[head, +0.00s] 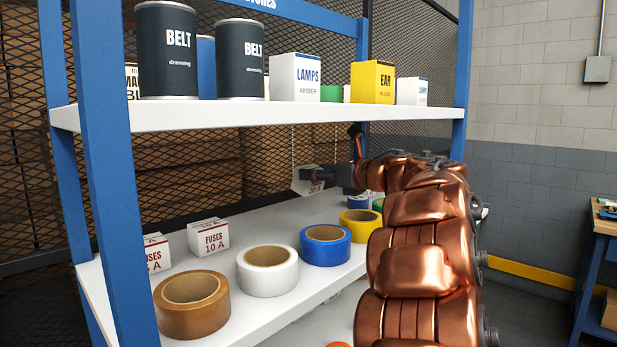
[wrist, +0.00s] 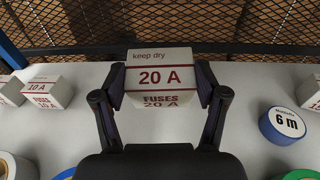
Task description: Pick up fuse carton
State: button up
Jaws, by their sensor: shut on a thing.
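The fuse carton (wrist: 160,78) is a small white box with red print reading "20 A" and "FUSES". In the wrist view it sits between the two fingers of my gripper (wrist: 160,92), which is shut on it from both sides. In the head view my gripper (head: 322,178) is over the lower shelf, with the carton (head: 306,187) partly hidden behind it and looking tilted. The carton appears raised above the shelf. Two other fuse cartons, one marked "10 A" (head: 209,238), stand at the left of the lower shelf.
Rolls of tape in brown (head: 192,304), white (head: 268,270), blue (head: 325,245) and yellow (head: 360,225) line the lower shelf's front. The upper shelf (head: 270,117) with tins and boxes is above my gripper. Blue uprights (head: 100,170) and mesh (wrist: 230,25) bound the rack.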

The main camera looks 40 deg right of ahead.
jog(key=b+v, duration=0.1)
jog(key=v, duration=0.7)
jog(key=f+b+v, duration=0.1)
jog(key=v, duration=0.3)
jog(key=shift+s+d+f+b, duration=0.1)
jog(key=shift+s+d+b, duration=0.05)
jog(key=shift+s+b, duration=0.2)
jog(key=shift+s+r, duration=0.25)
jog(key=shift+s, duration=0.1)
jog(key=s+g, duration=0.1)
jog(key=s+r+g, duration=0.1)
jog(key=s+g, duration=0.1)
jog(key=s, duration=0.1)
jog(key=shift+s+d+r+h+p, duration=0.1)
jog(key=shift+d+r+h+p, duration=0.2)
jog(key=shift+d+p, duration=0.1)
jog(key=shift+f, duration=0.1)
